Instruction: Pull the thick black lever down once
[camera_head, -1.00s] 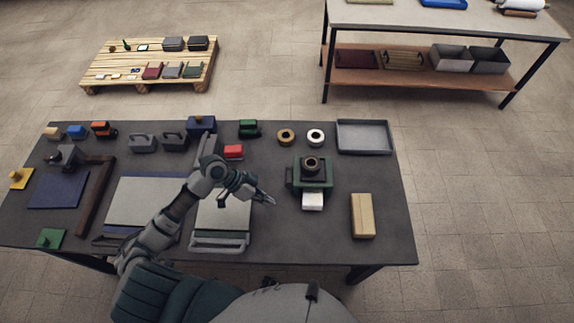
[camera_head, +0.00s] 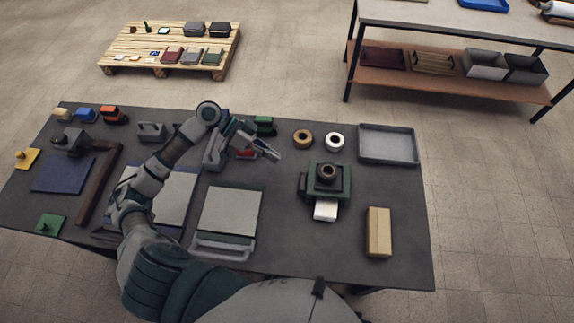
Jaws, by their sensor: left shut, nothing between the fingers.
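My left gripper (camera_head: 274,155) is shut and empty, held above the table beside a red block (camera_head: 244,154) that it partly covers. A green machine (camera_head: 342,183) with a dark round top and a white piece at its front stands to its lower right. A dark part (camera_head: 303,184) sticks out at the machine's left side; I cannot tell whether it is the thick black lever. A grey flat-topped device (camera_head: 230,212) with a front bar lies below the gripper. A grey upright piece (camera_head: 213,155) stands behind it, partly hidden by my arm. My right gripper is out of view.
A long dark brown bar (camera_head: 99,185) and a blue mat (camera_head: 63,174) lie at the left. Two rolls (camera_head: 303,139) and a grey tray (camera_head: 388,157) are at the back right. A tan block (camera_head: 378,232) lies at the front right. Bare table surrounds it.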

